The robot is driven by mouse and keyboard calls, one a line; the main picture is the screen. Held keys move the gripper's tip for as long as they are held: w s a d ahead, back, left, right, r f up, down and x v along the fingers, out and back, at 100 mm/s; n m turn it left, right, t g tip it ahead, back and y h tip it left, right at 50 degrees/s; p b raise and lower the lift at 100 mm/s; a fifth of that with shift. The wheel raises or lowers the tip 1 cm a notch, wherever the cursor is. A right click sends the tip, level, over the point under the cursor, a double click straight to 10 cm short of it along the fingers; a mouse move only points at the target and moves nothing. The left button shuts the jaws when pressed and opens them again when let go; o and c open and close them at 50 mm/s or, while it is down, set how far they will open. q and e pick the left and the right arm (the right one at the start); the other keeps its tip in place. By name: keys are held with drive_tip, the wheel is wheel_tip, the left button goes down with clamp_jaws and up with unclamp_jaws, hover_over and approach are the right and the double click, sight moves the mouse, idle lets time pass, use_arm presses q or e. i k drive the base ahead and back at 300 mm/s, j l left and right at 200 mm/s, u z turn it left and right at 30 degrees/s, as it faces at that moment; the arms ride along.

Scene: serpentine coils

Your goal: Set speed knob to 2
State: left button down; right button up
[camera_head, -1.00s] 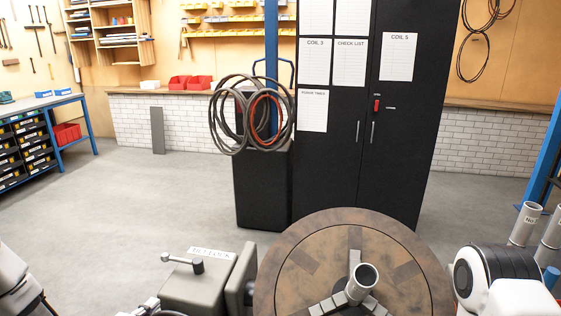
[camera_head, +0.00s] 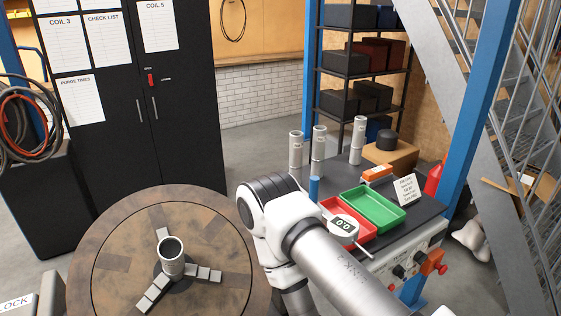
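A control panel (camera_head: 385,277) is on the front of the dark bench at the lower right. It carries black knobs, one (camera_head: 399,271) at the left and another (camera_head: 420,257) further right. Their markings are too small to read, so I cannot tell which is the speed knob or where it points. My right arm crosses the lower middle of the view, left of the panel and apart from the knobs. Neither my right gripper nor my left gripper shows.
The bench top holds a red tray (camera_head: 366,237) with a digital gauge (camera_head: 343,227), a green tray (camera_head: 376,207) and upright metal tubes (camera_head: 318,146). A round turntable (camera_head: 115,262) stands at left.

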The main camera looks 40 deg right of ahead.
sight(420, 257)
drive_tip(key=z, duration=1.95)
